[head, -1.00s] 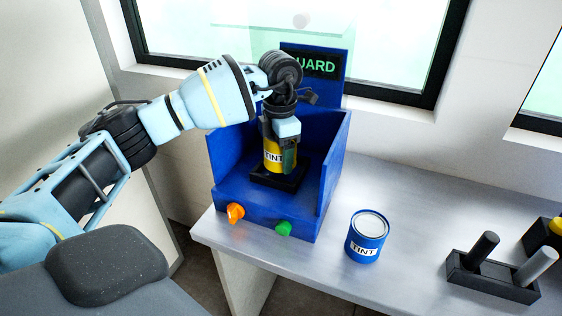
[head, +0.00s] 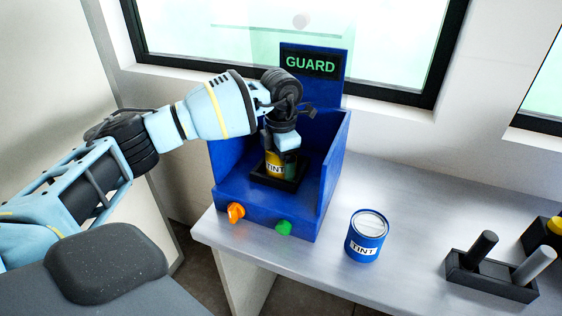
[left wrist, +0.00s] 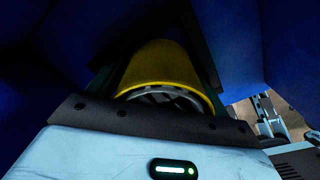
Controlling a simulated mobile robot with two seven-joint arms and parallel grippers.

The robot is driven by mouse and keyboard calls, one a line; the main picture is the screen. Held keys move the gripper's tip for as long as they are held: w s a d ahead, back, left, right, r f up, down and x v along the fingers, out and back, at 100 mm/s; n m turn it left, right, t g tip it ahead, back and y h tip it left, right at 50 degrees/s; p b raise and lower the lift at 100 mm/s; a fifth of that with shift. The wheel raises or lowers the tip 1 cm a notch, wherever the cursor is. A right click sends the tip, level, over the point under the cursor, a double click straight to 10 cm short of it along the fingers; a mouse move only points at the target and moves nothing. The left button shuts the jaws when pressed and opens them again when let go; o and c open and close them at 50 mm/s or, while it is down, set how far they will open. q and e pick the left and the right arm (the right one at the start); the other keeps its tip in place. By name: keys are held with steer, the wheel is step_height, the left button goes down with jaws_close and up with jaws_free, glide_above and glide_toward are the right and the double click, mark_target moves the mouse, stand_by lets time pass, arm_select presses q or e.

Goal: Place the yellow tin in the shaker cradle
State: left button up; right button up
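The yellow tin (head: 273,168), labelled TINT, is upright inside the blue shaker box. Its lower end is at the black cradle (head: 293,185); I cannot tell whether it rests on the cradle floor. My left gripper (head: 278,157) points down from above and is shut on the tin, hiding its top. In the left wrist view the yellow tin (left wrist: 160,66) lies between the two dark green fingers. My right gripper is not in view.
The blue shaker box (head: 333,172) has side walls close to the gripper, a GUARD sign (head: 310,63) behind, and orange (head: 235,212) and green (head: 283,228) knobs in front. A blue tin (head: 367,240) and a black holder (head: 490,281) stand right on the grey bench (head: 410,215).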

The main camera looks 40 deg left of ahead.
arm_select(q)
steer(key=shift+r, duration=0.1)
steer(key=shift+r, duration=3.85)
